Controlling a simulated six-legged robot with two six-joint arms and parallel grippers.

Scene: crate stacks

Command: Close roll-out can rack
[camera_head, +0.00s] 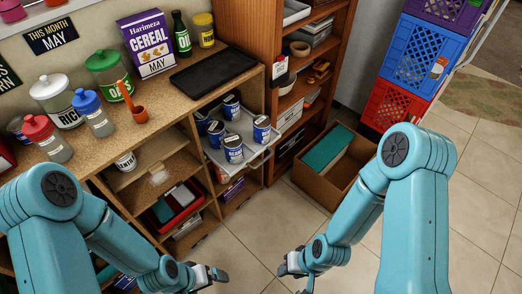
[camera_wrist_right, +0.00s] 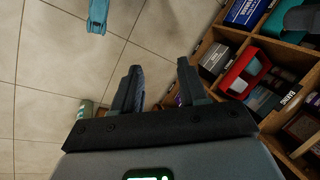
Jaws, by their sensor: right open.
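The roll-out can rack (camera_head: 218,158) is a light grey tray pulled out from the wooden shelf unit under the counter. Several blue-and-white cans (camera_head: 233,148) stand upright on it. My left gripper (camera_head: 218,275) is low in front of the shelf unit, below the rack and apart from it; its fingers are too small to judge. My right gripper (camera_head: 290,268) is to the right of the left one, also low and apart from the rack. In the right wrist view it (camera_wrist_right: 158,85) is open with nothing between its fingers.
A cardboard box (camera_head: 335,160) with a teal item stands on the floor right of the rack. Stacked crates (camera_head: 412,60) stand behind it. The counter (camera_head: 160,100) holds jars, a cereal box and a black tray (camera_head: 213,73). Tiled floor (camera_head: 270,225) is clear before the rack.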

